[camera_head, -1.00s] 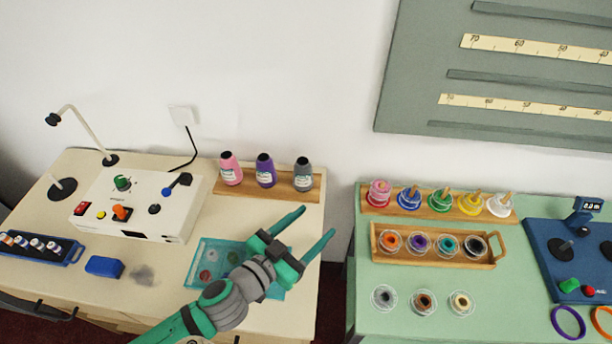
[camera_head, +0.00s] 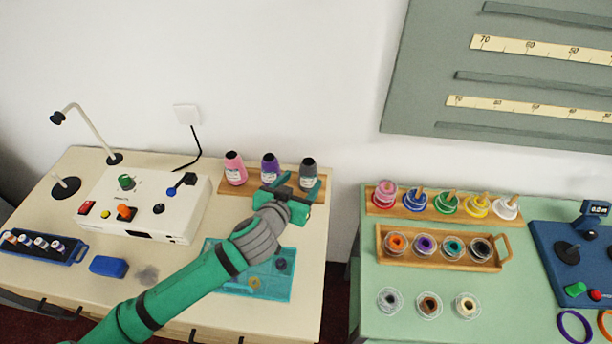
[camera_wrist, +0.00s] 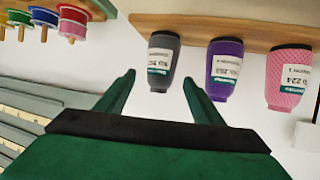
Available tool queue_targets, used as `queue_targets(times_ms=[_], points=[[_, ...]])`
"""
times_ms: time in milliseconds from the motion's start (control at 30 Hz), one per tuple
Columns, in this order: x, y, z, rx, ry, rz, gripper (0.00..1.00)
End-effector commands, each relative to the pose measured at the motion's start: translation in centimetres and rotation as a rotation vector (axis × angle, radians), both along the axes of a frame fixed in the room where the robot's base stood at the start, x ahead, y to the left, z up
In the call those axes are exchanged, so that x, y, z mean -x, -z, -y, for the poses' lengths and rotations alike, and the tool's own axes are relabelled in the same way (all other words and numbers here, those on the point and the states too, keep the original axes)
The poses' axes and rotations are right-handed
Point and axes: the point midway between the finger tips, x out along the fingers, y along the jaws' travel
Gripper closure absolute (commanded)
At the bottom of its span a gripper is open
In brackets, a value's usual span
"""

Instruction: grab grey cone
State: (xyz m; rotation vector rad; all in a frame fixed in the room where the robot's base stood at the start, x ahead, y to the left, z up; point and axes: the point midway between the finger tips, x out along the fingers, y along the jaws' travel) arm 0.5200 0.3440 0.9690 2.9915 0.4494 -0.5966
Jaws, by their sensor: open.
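The grey cone (camera_head: 308,172) stands upright at the right end of a wooden rack on the cream table, with a purple cone (camera_head: 270,168) and a pink cone (camera_head: 235,169) to its left. My gripper (camera_head: 296,188) is open and empty, just in front of the rack near the grey cone, and partly covers it. In the wrist view, which shows the scene upside down, the grey cone (camera_wrist: 160,62) hangs beyond and roughly between the fingertips of my gripper (camera_wrist: 158,82). The purple cone (camera_wrist: 224,70) is close beside it, by the right finger.
A teal tray (camera_head: 225,289) lies under my arm. A white control box (camera_head: 172,222) and lamp stand left. The green table (camera_head: 366,318) at right holds spools on a wooden rack and tray. The wall is close behind the cones.

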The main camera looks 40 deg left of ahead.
Motion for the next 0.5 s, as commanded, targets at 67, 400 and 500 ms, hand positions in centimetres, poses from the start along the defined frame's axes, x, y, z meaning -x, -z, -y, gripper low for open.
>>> queue_targets(times_ms=[67, 400, 500], points=[[-1.0, 0.5, -0.2, 0.0, 0.001, -0.001, 0.39], [-3.4, 1.6, -1.1, -0.002, 0.004, -0.002, 0.39], [-4.7, 2.2, -1.6, -0.002, 0.004, -0.001, 0.39]])
